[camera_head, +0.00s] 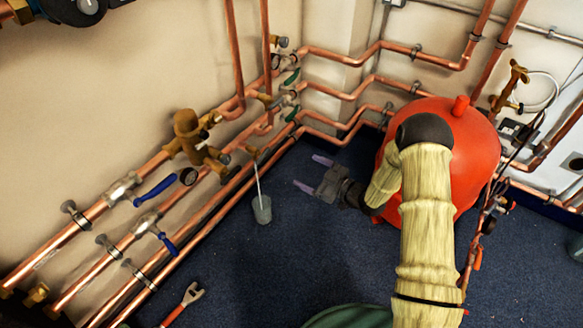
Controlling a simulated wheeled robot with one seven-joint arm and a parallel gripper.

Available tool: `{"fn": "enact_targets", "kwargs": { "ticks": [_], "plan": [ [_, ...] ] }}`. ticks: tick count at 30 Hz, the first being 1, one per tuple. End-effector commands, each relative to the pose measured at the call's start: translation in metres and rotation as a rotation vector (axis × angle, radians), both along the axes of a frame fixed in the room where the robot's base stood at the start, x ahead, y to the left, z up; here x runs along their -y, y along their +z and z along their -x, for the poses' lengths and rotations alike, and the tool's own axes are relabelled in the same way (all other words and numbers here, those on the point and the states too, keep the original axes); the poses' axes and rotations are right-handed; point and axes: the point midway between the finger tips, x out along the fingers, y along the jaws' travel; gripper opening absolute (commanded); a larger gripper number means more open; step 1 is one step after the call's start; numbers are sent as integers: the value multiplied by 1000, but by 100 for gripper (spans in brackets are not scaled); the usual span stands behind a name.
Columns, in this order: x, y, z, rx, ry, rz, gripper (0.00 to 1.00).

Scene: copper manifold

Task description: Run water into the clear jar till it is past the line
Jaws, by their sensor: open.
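A small grey-looking jar (262,210) is in the left middle of the head view, near the lower copper pipes. A thin pale stream (258,178), which looks like running water, comes down into it from a small brass tap (251,150). The line on the jar and the water level are too small to make out. My gripper (309,172) is open and empty, to the right of the stream and above the jar in the picture. Its two purple fingers point left towards the tap, apart from it and from the jar.
Copper pipes run along the left and back walls, with blue lever valves (154,190) and a brass valve body (187,135). A red tank (455,130) stands behind my arm. A wrench-like tool (183,305) lies at the lower left. Blue carpet (270,265) around the jar is clear.

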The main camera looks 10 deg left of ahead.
Motion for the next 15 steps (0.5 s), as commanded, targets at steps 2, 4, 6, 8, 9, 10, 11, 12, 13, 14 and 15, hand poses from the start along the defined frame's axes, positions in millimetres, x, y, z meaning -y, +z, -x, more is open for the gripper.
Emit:
{"fn": "enact_targets", "kwargs": {
  "ticks": [2,4,6,8,9,10,11,12,13,14,15],
  "plan": [
    [10,23,-11,-22,-60,74,85],
    [23,39,-19,-58,-128,149,85],
    [39,56,-25,-101,-206,225,85],
    [55,71,-28,-145,-275,284,85],
    [65,80,-28,-176,-321,320,85],
    [74,88,-27,-201,-357,347,85],
    [82,95,-25,-224,-391,371,85],
    [94,105,-22,-259,-439,401,85],
    [102,112,-19,-287,-474,424,85],
    [111,120,-15,-316,-509,442,85],
    [122,130,-8,-355,-555,466,85]
  ]
}}
